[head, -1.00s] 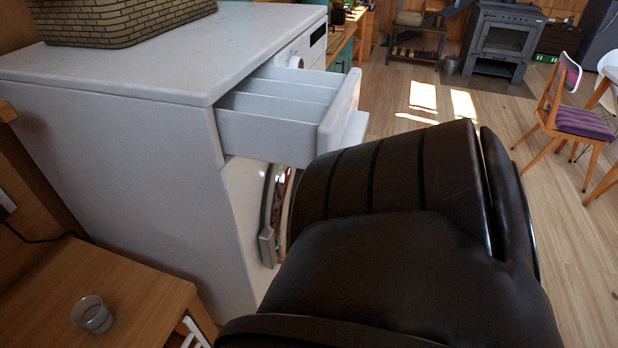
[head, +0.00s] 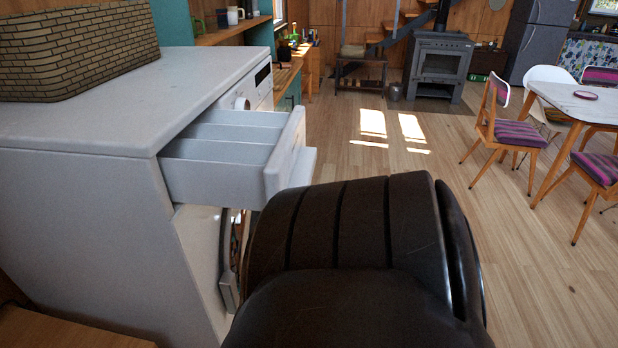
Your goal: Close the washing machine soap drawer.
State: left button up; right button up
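The white washing machine (head: 80,190) stands at the left in the head view. Its soap drawer (head: 222,180) is pulled out from the upper front, and its open compartments show from above. The drawer front (head: 285,155) faces right, towards the room. A large black part of my own arm fills the lower middle and hides the machine's lower front. It overlaps the drawer's lower right corner in the picture; I cannot tell whether they touch. The round door (head: 232,255) is partly visible below the drawer. Neither gripper is in view.
A brick-patterned basket (head: 75,50) sits on the machine top. A wooden surface (head: 60,330) is at the lower left. A dining table (head: 575,100) and chairs (head: 495,115) stand at the right, a stove (head: 438,65) at the back. The wooden floor between is clear.

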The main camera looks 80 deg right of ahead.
aim_at(241, 160)
jog(key=k+z, duration=0.1)
jog(key=z, duration=2.25)
